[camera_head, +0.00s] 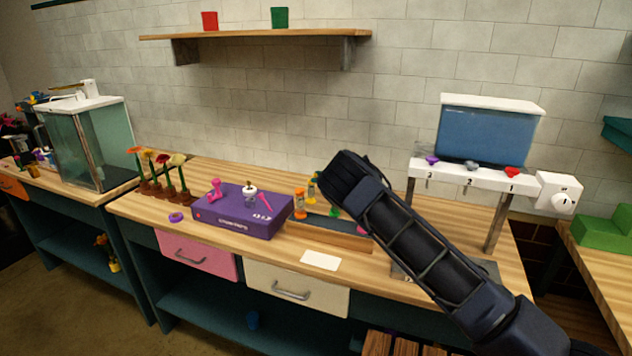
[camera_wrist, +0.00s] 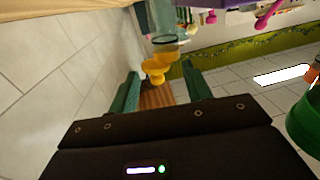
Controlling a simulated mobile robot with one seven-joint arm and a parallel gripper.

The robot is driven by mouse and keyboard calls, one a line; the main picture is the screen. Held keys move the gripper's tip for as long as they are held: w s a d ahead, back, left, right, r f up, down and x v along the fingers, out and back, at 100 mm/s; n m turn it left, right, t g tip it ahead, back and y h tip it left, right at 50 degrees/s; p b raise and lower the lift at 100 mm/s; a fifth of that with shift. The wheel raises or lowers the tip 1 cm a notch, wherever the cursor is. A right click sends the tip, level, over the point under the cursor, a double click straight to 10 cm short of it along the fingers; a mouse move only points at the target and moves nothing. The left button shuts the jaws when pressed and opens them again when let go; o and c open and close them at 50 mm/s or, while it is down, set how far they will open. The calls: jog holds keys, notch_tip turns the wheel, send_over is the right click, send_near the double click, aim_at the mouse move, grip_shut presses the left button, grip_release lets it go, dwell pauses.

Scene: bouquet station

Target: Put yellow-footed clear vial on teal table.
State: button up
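The yellow-footed clear vial (camera_wrist: 155,68) shows in the wrist view between and just beyond my gripper's two green fingertips. Its feet are yellow and its body looks clear with a dark rim. My gripper (camera_wrist: 162,74) is open, with a visible gap to the fingers. In the head view, the vial's yellow part (camera_head: 312,186) shows just left of my dark wrist, which hides most of the vial and my fingers. Teal bodies with wooden tops carry the main counter (camera_head: 135,207) and the left counter (camera_head: 60,185); I cannot tell which is the teal table.
An orange-footed vial (camera_head: 300,205) and a green one (camera_head: 334,211) stand beside the yellow one at a long tray (camera_head: 345,240). A purple box (camera_head: 235,220) is to the left. A white stand (camera_head: 470,178) with a blue tank is to the right.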

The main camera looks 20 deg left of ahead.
jog(key=shift+a+r, duration=0.1)
jog(key=shift+r, duration=2.85)
